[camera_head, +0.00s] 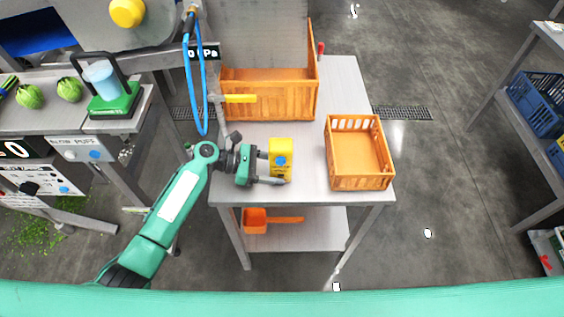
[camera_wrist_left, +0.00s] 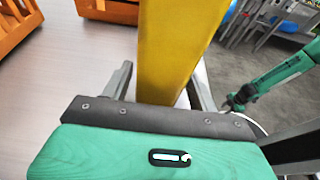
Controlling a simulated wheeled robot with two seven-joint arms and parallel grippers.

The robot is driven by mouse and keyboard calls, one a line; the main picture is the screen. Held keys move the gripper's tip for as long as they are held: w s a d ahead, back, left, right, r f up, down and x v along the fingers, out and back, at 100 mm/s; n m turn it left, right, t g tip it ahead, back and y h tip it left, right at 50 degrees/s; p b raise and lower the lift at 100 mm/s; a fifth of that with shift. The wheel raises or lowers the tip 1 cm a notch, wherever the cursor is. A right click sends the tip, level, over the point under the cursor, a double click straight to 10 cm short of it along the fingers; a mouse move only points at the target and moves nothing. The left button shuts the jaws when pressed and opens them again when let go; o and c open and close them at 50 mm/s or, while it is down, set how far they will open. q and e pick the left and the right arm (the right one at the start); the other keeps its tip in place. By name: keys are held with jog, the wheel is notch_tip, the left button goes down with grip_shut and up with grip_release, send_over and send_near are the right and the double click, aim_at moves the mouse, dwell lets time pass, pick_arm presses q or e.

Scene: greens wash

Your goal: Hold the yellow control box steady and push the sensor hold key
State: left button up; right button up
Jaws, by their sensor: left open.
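The yellow control box (camera_head: 281,146) stands upright near the front left of the steel table, with a round blue key (camera_head: 280,160) on its face. My left gripper (camera_head: 268,167) is open, with its fingers to either side of the box; I cannot tell whether they touch it. In the left wrist view the box (camera_wrist_left: 175,45) rises between the two fingers of the gripper (camera_wrist_left: 163,88), and its key face is hidden. My right arm shows at the right of that view with a small dark gripper (camera_wrist_left: 240,98), too small to read.
An orange crate (camera_head: 357,182) stands right of the box on the steel table (camera_head: 307,150). A larger orange crate (camera_head: 290,102) is behind it. A blue hose (camera_head: 203,90) and yellow-handled valve (camera_head: 240,98) hang behind my left arm. An orange scoop (camera_head: 256,220) lies on the lower shelf.

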pick_arm(q)
jog(key=shift+d+f, duration=0.15)
jog(key=shift+d, duration=0.25)
jog(key=c, duration=0.6)
pick_arm(e)
grip_shut()
dwell(1.2)
